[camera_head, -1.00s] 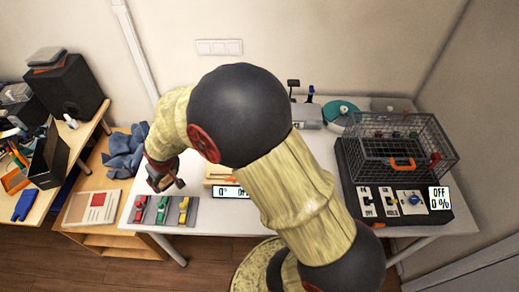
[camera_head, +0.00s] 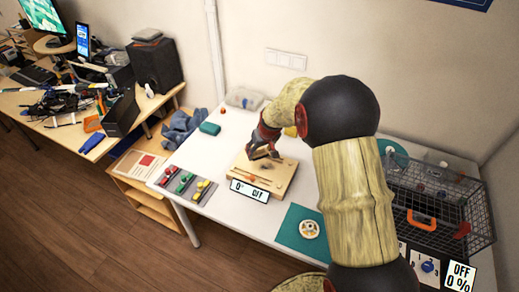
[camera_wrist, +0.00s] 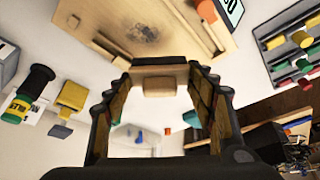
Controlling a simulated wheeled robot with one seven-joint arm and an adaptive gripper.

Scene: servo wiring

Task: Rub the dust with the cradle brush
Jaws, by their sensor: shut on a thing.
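My gripper (camera_head: 264,147) is over the back part of a wooden board (camera_head: 284,185) on the white table. In the wrist view, my gripper (camera_wrist: 160,72) is shut on a wooden block-shaped brush (camera_wrist: 158,86), which lies crosswise between the fingers. The brush's underside is hidden. A grey, smudged dust patch (camera_wrist: 143,33) shows on the board's pale surface, just beyond the brush in that view. I cannot tell whether the brush touches the board. A small display (camera_head: 249,191) reading 0% OFF stands at the board's front edge.
A strip of red, green and yellow switches (camera_head: 184,186) lies left of the board. A teal mat (camera_head: 292,232) with a round white piece lies to the right. A wire cage (camera_head: 440,200) stands far right. A teal box (camera_head: 210,128) sits behind left.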

